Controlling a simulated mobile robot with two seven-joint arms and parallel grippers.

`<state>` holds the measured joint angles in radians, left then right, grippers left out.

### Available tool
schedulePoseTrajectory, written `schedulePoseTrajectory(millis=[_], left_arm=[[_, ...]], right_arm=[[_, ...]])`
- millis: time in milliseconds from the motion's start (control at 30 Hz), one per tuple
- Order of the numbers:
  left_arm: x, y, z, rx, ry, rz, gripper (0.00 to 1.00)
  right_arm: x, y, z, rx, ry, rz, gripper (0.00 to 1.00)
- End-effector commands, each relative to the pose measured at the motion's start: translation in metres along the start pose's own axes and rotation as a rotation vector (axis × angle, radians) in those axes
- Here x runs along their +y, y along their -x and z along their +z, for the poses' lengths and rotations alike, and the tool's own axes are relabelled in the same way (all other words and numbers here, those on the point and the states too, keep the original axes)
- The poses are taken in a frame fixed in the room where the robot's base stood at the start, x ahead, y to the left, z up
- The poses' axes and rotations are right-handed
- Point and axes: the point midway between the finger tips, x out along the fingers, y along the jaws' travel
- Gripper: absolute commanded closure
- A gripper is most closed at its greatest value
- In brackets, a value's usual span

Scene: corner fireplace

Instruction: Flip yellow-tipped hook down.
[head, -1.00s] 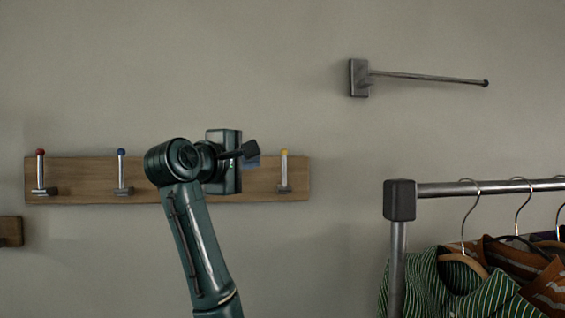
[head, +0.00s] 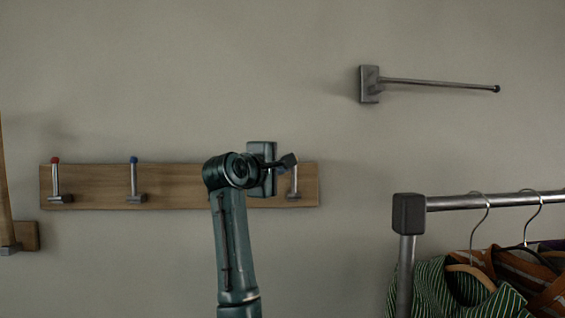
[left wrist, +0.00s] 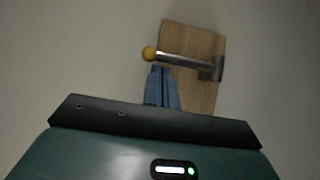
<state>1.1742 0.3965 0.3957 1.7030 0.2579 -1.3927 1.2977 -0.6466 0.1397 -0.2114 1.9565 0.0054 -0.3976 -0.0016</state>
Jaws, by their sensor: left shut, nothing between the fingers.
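The yellow-tipped hook (head: 294,181) is at the right end of the wooden rack (head: 180,190) on the wall. It stands upright, and its tip is hidden behind my left gripper (head: 282,168) in the head view. In the left wrist view, the yellow ball tip (left wrist: 150,53) and metal shaft (left wrist: 186,61) show clearly. The blue fingers of my left gripper (left wrist: 160,70) are shut and empty, just beside the shaft near the tip. I cannot tell whether they touch it. My right gripper is out of view.
A red-tipped hook (head: 56,180) and a blue-tipped hook (head: 134,180) stand upright further left on the rack. A metal rod (head: 440,85) juts from the wall at upper right. A clothes rail (head: 500,199) with hanging shirts (head: 445,290) stands at lower right.

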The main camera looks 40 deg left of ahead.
Motion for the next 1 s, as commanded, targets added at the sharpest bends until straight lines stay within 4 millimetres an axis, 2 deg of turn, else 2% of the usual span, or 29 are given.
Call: schedulePoseTrajectory(millis=[133,533,1000], left_arm=[[-0.0002,-0.0071,0.0003,0.000,-0.001,-0.001,1.00],[-0.0019,-0.0070,0.0004,0.000,-0.007,0.007,1.00],[-0.0032,-0.0027,0.0031,0.000,-0.102,0.136,1.00]], right_arm=[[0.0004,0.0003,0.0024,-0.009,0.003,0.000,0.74],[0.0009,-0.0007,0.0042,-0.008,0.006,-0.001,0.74],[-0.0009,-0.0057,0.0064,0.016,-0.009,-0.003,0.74]])
